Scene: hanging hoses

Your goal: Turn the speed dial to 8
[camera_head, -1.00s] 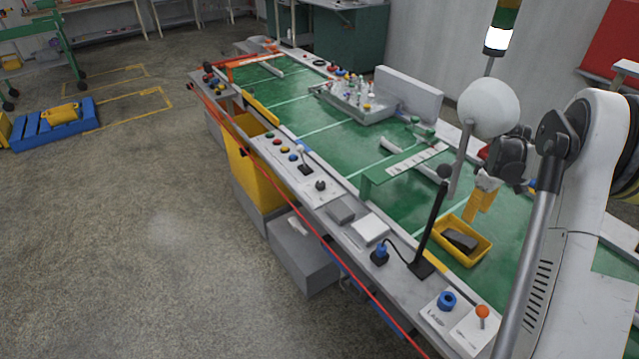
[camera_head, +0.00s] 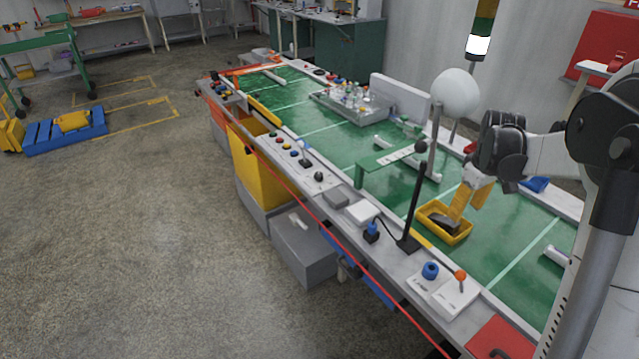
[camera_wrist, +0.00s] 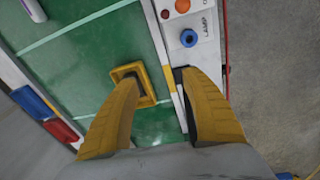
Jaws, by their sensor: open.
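A small black knob (camera_head: 319,176) stands on a light panel along the bench's near edge, in the head view. It may be the speed dial; its scale and numbers are too small to read. A blue knob (camera_head: 430,270) farther along that edge also shows in the wrist view (camera_wrist: 189,38), where its label reads LAMP. My gripper (camera_head: 467,210) has yellow fingers and is open and empty above the green bench top, well to the right of the black knob. In the wrist view my gripper (camera_wrist: 158,80) has its fingers spread, pointing down at the bench.
A yellow tray (camera_head: 426,236) holding a dark piece lies below my gripper. A black post (camera_head: 414,205), an orange-tipped lever (camera_head: 460,275) and a white box (camera_head: 361,212) stand along the near edge.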

